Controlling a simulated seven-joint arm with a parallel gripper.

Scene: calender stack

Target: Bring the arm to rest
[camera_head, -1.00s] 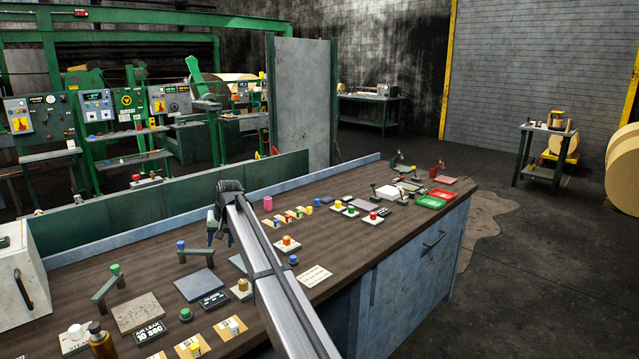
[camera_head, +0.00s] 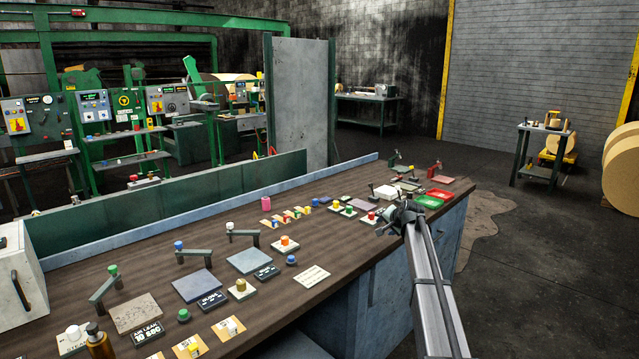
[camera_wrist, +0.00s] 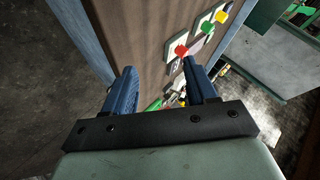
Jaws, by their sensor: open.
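My gripper (camera_head: 388,230) is at the end of my arm, above the front edge of the workbench (camera_head: 345,262), left of the green tray. In the wrist view my gripper (camera_wrist: 160,88) shows two blue fingers spread apart with nothing between them. Below and beyond the fingers are the bench edge and the floor. A red button on a white plate (camera_wrist: 182,51) lies on the bench just beyond the right finger. My arm hides part of the bench front in the head view.
A green tray (camera_head: 429,202) and a red tray (camera_head: 440,193) sit near the bench's right end. Colored buttons, plates and labels cover the bench. A white cabinet (camera_head: 20,275) stands at the left. Open floor (camera_head: 520,290) lies right of the bench.

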